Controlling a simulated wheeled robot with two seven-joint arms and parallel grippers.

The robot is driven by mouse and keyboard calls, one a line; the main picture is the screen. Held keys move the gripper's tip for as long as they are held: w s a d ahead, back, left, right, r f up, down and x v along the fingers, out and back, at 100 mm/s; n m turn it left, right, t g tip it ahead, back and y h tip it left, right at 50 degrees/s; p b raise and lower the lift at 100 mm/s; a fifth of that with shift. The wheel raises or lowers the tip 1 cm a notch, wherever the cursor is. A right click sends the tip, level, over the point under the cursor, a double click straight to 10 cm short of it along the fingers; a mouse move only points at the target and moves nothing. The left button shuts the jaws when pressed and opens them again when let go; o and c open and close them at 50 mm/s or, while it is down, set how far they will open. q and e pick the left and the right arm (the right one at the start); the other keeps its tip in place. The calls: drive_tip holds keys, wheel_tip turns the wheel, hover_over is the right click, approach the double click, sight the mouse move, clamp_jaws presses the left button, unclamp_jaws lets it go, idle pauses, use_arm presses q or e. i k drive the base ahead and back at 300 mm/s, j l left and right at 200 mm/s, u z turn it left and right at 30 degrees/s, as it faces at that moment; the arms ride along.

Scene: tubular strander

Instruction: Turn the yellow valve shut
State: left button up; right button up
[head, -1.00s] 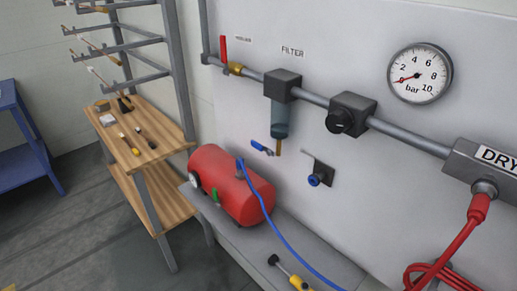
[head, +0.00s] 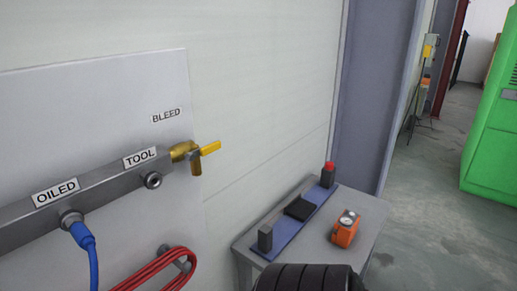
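The yellow valve handle (head: 210,148) sits on a brass valve body (head: 184,152) at the right end of the grey manifold, below the BLEED label (head: 166,115). The handle points out to the right and slightly up, and the brass outlet turns downward beneath it. Nothing touches the valve. Neither of my grippers shows in the head view.
The manifold (head: 110,180) carries OILED and TOOL ports, with a blue hose (head: 87,250) plugged into OILED. A red hose (head: 165,265) hangs below. A grey table (head: 372,215) holds an orange device (head: 346,229). A green cabinet (head: 492,140) stands far right, with open floor before it.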

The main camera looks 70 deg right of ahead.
sight(209, 149)
drive_tip(key=z, duration=1.9)
